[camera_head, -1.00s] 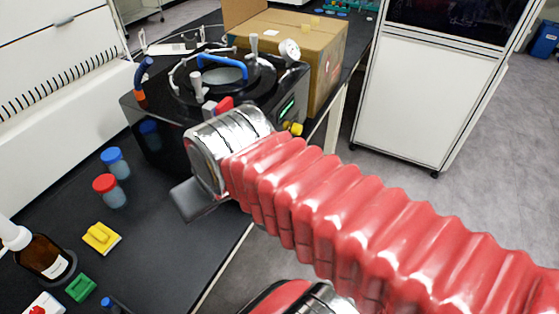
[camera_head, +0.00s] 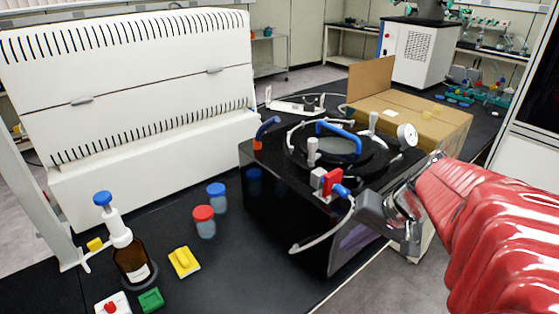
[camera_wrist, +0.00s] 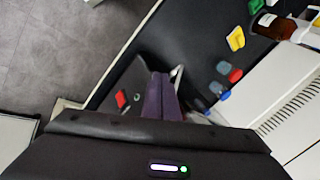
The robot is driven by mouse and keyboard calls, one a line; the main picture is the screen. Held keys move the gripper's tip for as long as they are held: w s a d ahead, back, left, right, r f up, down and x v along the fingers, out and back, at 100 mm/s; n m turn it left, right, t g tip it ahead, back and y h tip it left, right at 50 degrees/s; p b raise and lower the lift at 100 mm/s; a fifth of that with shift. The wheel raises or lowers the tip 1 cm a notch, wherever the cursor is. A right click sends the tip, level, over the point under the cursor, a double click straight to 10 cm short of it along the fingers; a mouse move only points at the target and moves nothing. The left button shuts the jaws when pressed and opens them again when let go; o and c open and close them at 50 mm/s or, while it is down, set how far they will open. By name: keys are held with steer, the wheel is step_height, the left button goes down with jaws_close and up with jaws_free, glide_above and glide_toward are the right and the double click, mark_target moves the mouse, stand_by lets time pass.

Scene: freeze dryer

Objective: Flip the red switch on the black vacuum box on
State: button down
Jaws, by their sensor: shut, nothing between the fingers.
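The black vacuum box (camera_head: 290,215) stands on the bench in the head view, with a round lid and blue handle on top. A red block (camera_head: 332,182) with a blue piece sits on its top near edge. My gripper (camera_head: 384,220) is at the box's right front side and covers part of that face. In the wrist view the fingers of my gripper (camera_wrist: 160,78) are shut and empty. A small red part (camera_wrist: 121,98), which may be the red switch, shows left of them beside a round grey piece. I cannot tell the switch's position.
A pale hose (camera_head: 325,236) hangs over the box's front. Red-capped (camera_head: 204,222) and blue-capped (camera_head: 217,198) jars stand left of it, with a yellow block (camera_head: 184,262) and brown bottle (camera_head: 131,262) nearer. A cardboard box (camera_head: 425,122) is behind. The bench front middle is clear.

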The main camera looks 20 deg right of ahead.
steer(key=s+d+f+m+t, duration=0.2)
steer(key=d+m, duration=0.1)
steer(key=d, duration=0.4)
steer(key=s+d+f+m+t, duration=0.1)
steer(key=s+d+f+m, duration=0.1)
steer(key=d, duration=0.6)
steer(key=shift+s+d+f+m+t, duration=0.15)
steer(key=shift+s+d+m+t, duration=0.25)
steer(key=shift+m, duration=0.5)
steer(key=shift+a+f, duration=0.1)
steer(key=shift+a, duration=0.05)
steer(key=w+r+x, duration=0.1)
steer(key=x, duration=1.2)
steer(key=shift+w+a+r, duration=0.25)
steer(key=shift+a+r, duration=0.05)
steer(key=shift+r, duration=0.05)
steer(key=shift+w+f, duration=0.1)
steer(key=shift+w, duration=0.05)
steer(key=shift+a, duration=0.1)
steer(key=shift+r, duration=0.85)
